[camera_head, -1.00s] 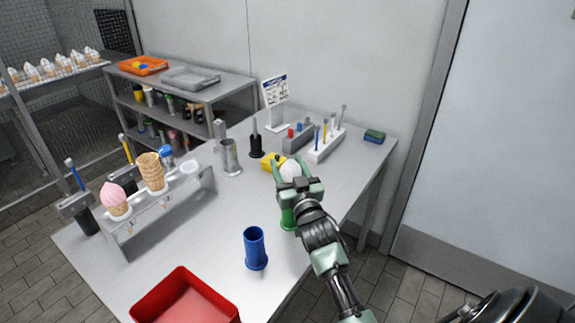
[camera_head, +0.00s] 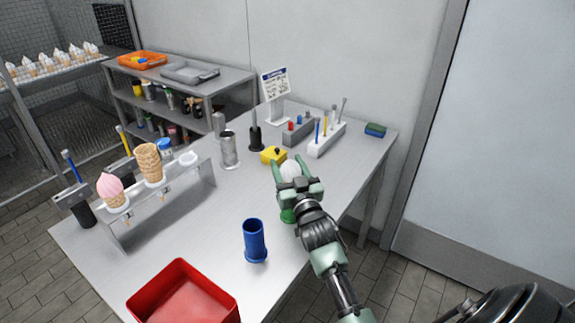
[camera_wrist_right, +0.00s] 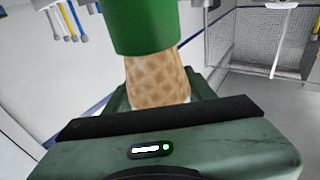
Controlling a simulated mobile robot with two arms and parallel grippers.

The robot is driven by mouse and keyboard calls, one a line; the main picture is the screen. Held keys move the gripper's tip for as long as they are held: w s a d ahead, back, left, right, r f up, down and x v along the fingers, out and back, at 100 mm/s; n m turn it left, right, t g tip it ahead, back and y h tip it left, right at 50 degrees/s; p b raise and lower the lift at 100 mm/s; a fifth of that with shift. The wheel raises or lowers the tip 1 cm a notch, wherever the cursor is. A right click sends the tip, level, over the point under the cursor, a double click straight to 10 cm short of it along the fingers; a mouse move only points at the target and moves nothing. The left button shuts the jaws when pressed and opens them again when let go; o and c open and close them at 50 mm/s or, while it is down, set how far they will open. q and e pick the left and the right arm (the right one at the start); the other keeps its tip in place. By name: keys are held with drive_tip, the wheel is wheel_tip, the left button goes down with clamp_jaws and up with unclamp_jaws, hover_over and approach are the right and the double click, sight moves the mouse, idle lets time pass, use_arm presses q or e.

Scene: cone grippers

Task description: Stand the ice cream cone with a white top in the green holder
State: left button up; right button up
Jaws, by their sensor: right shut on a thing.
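The ice cream cone with a white top (camera_head: 290,170) is between the fingers of my right gripper (camera_head: 292,172), which is shut on it. In the right wrist view, its waffle part (camera_wrist_right: 157,80) runs from my gripper to the rim of the green holder (camera_wrist_right: 145,25). The cone's narrow end is hidden by the holder's wall and appears to be inside. In the head view, the green holder (camera_head: 287,215) stands on the table, mostly hidden behind my right gripper. My left gripper is not in view.
A blue holder (camera_head: 255,240) and a red bin (camera_head: 183,295) stand at the front. A yellow object (camera_head: 273,155) lies just behind my gripper. The table's middle is clear.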

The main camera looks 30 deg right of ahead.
drive_tip(key=shift+f, duration=0.35)
drive_tip(key=o, duration=1)
drive_tip(key=b+v, duration=0.1)
drive_tip(key=v, duration=0.6)
drive_tip(key=shift+s, duration=0.4)
drive_tip(key=shift+a, duration=0.15)
